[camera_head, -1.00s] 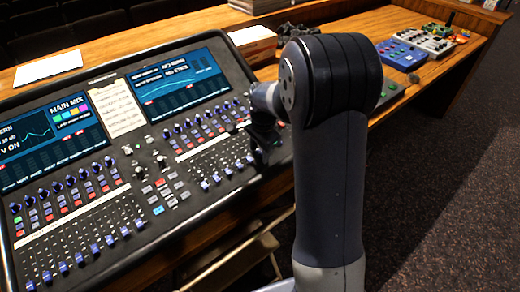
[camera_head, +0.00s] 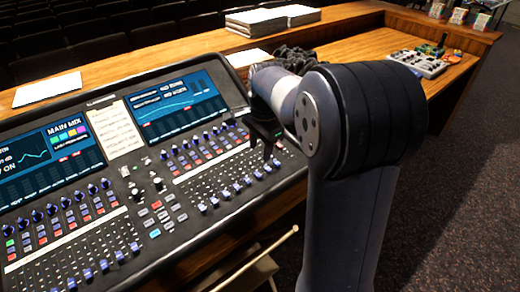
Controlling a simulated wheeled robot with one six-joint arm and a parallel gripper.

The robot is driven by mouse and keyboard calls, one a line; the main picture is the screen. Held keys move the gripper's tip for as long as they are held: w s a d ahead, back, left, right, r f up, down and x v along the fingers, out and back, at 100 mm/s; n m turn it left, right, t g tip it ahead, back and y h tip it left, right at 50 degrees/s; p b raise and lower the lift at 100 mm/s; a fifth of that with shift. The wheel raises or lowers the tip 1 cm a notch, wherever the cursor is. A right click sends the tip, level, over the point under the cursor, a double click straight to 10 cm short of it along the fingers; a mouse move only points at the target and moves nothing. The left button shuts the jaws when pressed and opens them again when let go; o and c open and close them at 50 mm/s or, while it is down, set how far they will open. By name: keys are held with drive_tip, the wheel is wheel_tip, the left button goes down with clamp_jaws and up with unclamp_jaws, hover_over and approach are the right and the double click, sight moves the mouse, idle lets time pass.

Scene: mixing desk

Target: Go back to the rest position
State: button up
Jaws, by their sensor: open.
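My arm rises at the right of the view and bends over toward the mixing desk (camera_head: 165,185). My gripper (camera_head: 268,150) is small and dark, above the right end of the desk's fader and knob section. Its jaws look apart and I see nothing held between them. Whether it touches the desk surface I cannot tell. The desk has lit screens, rows of blue knobs and several faders.
Stacked papers (camera_head: 273,20) and a white sheet (camera_head: 48,88) lie on the wooden ledge behind the desk. Dark cables (camera_head: 300,55) lie beside my arm. A small grey device (camera_head: 418,63) stands on the right counter. Carpet (camera_head: 465,190) at the right is clear.

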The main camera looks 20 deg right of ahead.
sight(254, 173)
drive_tip(key=shift+f, duration=0.1)
drive_tip(key=f, duration=0.6)
drive_tip(key=w+f, duration=0.1)
drive_tip(key=f, duration=0.3)
drive_tip(key=shift+a+f+p, duration=0.1)
drive_tip(key=shift+a+p, duration=0.15)
drive_tip(key=shift+p, duration=0.05)
drive_tip(key=shift+w+f, duration=0.15)
drive_tip(key=shift+f, duration=0.1)
drive_tip(key=shift+w+a+r, duration=0.15)
drive_tip(key=shift+w+a, duration=0.1)
drive_tip(key=shift+w, duration=0.25)
drive_tip(key=shift+r, duration=0.1)
